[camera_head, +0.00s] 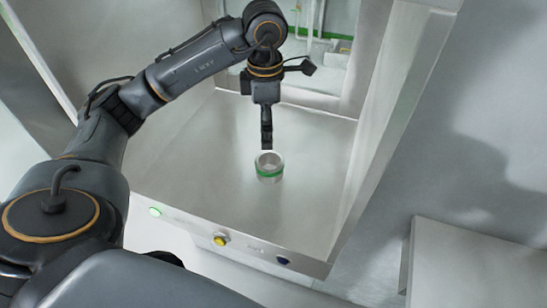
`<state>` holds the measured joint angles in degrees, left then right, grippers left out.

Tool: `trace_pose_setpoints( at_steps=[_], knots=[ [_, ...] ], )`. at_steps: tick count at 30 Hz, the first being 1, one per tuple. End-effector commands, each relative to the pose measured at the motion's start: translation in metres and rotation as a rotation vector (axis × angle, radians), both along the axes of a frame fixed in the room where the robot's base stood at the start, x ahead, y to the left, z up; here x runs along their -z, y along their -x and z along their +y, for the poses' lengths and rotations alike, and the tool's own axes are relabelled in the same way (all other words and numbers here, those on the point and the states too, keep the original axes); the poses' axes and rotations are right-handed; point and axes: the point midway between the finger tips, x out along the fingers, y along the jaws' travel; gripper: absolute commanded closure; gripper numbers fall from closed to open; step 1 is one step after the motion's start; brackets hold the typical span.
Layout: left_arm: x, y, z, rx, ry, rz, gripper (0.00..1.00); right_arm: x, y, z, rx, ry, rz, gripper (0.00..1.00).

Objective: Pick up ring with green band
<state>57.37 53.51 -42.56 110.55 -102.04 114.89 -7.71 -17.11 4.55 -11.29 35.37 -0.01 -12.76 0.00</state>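A short metal ring with a green band (269,167) stands upright on the steel floor of an open chamber (195,174) in the head view. Its open top faces up. My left gripper (267,147) points down just above and slightly behind the ring's rim. Its fingers are seen edge-on, so I cannot tell their opening or whether they touch the ring. Nothing is visibly held. My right gripper is not in view.
The chamber has steel side walls, and a window-like opening (318,50) at the back. Its front edge carries green, yellow (219,240) and blue buttons. A pale box-like surface (480,270) stands at the lower right. The floor around the ring is clear.

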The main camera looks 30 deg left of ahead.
Motion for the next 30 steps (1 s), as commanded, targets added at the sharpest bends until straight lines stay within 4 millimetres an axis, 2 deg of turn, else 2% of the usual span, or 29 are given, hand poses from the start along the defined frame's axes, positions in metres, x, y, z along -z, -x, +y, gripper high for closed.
trace_pose_setpoints(
  at_steps=[3, 9, 14, 18, 24, 30],
  knots=[
    [0.024, 0.002, 0.0, -0.002, 0.001, 0.009, 0.15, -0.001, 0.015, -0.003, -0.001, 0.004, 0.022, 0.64],
    [0.059, 0.001, -0.001, -0.002, 0.003, 0.006, 0.15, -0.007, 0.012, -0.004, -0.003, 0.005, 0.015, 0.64],
    [0.07, 0.001, -0.001, 0.0, 0.004, 0.003, 0.15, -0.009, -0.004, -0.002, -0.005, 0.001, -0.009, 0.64],
    [0.081, 0.001, -0.004, 0.0, 0.005, 0.006, 0.15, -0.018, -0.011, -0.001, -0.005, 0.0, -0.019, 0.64],
    [0.112, -0.001, -0.007, -0.001, 0.005, 0.005, 0.15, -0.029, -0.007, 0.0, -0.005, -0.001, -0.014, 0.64],
    [0.123, -0.001, -0.007, -0.001, 0.004, 0.001, 0.15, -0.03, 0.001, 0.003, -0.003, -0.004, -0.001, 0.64]
  ],
)
